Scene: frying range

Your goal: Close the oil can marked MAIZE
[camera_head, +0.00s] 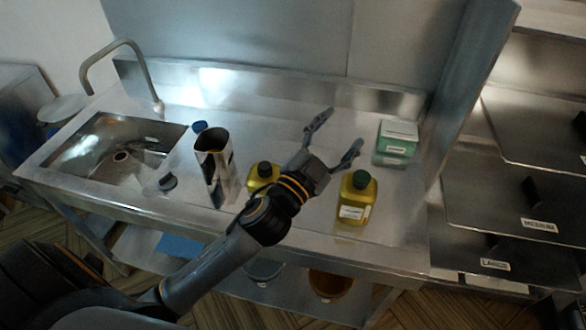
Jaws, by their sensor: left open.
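A yellow oil can (355,200) with a dark green cap stands upright at the front right of the steel counter. Its white label is too small to read. A second yellow can (259,178) with a black cap stands left of it, partly hidden behind my left arm. I cannot tell which one is marked MAIZE. Both appear to have their caps on; I cannot tell how tightly. My left gripper (337,133) is open and empty, its fingers spread above the counter behind and between the two cans. My right gripper is not in view.
A tall shiny open-topped container (212,160) stands left of the cans, near a small dark cap (167,182) and a blue-capped item (199,127). A green-and-white box (397,140) sits at the back right. The sink (120,145) is at left. The back middle counter is clear.

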